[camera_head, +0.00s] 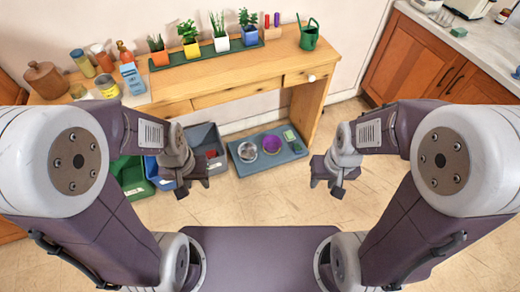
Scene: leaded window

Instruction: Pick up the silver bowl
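The silver bowl (247,152) sits on a blue-grey tray (267,169) on the floor, in front of the wooden table. A bowl with a purple inside (271,144) stands beside it on its right. My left gripper (192,189) hangs to the left of the tray and nearer to me, apart from the bowl. It looks open, with nothing between its fingers. My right gripper (326,187) hangs to the right of the tray, also apart from it. It looks open and empty.
A small green item (290,135) lies on the tray's right end. Grey (205,137), blue and green (131,178) bins stand left of the tray. The wooden table (222,84) behind holds potted plants, a green watering can (309,38) and jars. The floor in front is clear.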

